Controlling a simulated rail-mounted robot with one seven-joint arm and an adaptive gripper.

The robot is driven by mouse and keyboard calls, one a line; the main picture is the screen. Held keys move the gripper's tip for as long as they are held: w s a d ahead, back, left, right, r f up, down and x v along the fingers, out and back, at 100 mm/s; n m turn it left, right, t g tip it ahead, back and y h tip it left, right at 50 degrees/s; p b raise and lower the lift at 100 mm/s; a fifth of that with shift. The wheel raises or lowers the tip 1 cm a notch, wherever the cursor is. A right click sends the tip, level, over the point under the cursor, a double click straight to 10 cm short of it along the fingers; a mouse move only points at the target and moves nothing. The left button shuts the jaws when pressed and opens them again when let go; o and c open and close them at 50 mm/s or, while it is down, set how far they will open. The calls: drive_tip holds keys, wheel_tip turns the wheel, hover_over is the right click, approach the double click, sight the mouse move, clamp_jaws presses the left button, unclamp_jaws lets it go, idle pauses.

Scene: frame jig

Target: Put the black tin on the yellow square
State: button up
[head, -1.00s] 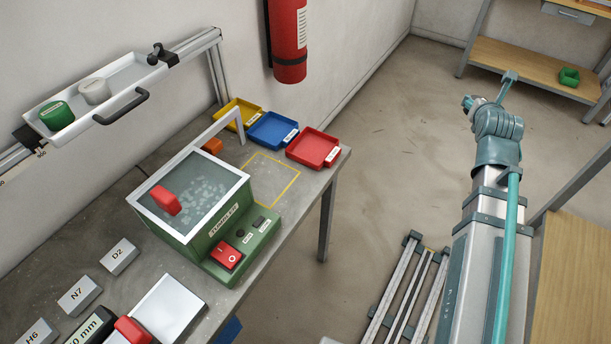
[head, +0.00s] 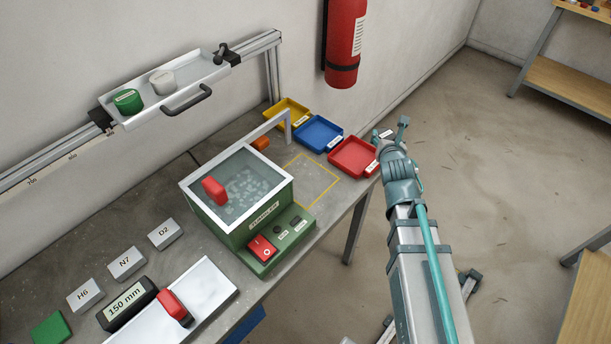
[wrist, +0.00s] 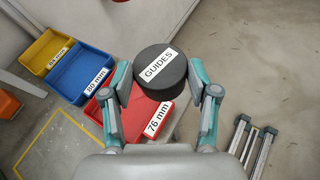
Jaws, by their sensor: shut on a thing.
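The black tin (wrist: 160,88) is round, with a white label reading GUIDES on its lid. In the wrist view it sits between the two fingers of my gripper (wrist: 160,80), which is shut on it. In the head view my gripper (head: 390,131) is at the right end of the bench, by the red tray, and the tin is mostly hidden. The yellow square (head: 312,182) is an empty painted outline on the bench, left of my gripper. It also shows at the lower left of the wrist view (wrist: 62,150).
Red (head: 353,156), blue (head: 318,133) and yellow (head: 287,112) trays line the bench behind the square. A green tumbler machine (head: 238,195) with a raised handle stands left of it. A fire extinguisher (head: 343,45) hangs on the wall.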

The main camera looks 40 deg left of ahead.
sight(304, 174)
drive_tip(key=s+a+f+n+y+p, duration=0.1)
drive_tip(key=s+a, duration=0.4)
drive_tip(key=s+a+f+n+g, duration=0.1)
drive_tip(key=s+a+f, duration=0.1)
drive_tip(key=s+a, duration=0.3)
drive_tip(key=s+a+f+y+p, duration=0.1)
drive_tip(key=s+a+f, duration=0.1)
drive_tip(key=s+a, duration=0.3)
drive_tip(key=shift+s+a+f+n+g+y+p, duration=0.1)
drive_tip(key=shift+a+f+n+g+y+p, duration=0.1)
drive_tip(key=shift+a, duration=0.35)
drive_tip(key=shift+a+f+n+g+y+p, duration=0.1)
drive_tip(key=shift+a+n+g, duration=0.1)
drive_tip(key=shift+a, duration=0.35)
drive_tip(key=shift+s+a+r, duration=0.1)
drive_tip(key=shift+s+a, duration=0.15)
drive_tip(key=shift+a, duration=0.15)
drive_tip(key=shift+f+b, duration=0.75)
drive_tip(key=shift+f, duration=1.6)
drive_tip(key=shift+f, duration=0.2)
drive_tip(key=o, duration=1.3)
drive_tip(key=shift+r, duration=0.1)
